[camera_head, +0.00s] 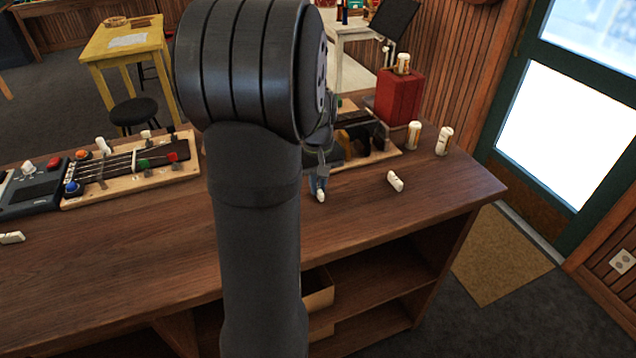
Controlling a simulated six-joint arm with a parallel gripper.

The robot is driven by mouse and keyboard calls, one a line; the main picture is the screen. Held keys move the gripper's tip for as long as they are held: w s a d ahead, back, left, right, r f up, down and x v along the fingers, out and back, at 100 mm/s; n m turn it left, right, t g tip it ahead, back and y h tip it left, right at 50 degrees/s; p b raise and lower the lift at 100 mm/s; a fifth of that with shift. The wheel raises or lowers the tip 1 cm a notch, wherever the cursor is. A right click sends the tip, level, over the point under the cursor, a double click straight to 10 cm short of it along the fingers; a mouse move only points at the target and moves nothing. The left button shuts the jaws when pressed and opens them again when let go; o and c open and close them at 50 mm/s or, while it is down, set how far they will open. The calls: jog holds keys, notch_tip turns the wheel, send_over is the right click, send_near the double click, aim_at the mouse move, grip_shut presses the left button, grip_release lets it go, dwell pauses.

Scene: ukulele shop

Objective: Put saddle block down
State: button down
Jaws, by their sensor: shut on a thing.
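My gripper (319,186) shows just right of my large dark arm, low over the brown wooden counter (345,222). It is shut on a small white piece, which I take to be the saddle block (320,197). The block's lower end shows below the fingertips, close to the counter top; I cannot tell whether it touches. My arm hides part of the gripper and the counter behind it.
Another white block (395,181) lies to the right. White cylinders (413,136) stand near a red box (398,98). A dark-fronted case (360,140) stands behind the gripper. A stringed wooden board (130,170) lies left. Counter between gripper and front edge is clear.

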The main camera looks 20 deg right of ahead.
jog(key=c, duration=1.5)
grip_release()
jog(key=shift+f, duration=0.15)
notch_tip(320, 180, up, 12)
jog(key=shift+r, duration=0.2)
notch_tip(320, 180, down, 13)
jog(key=shift+r, duration=2.4)
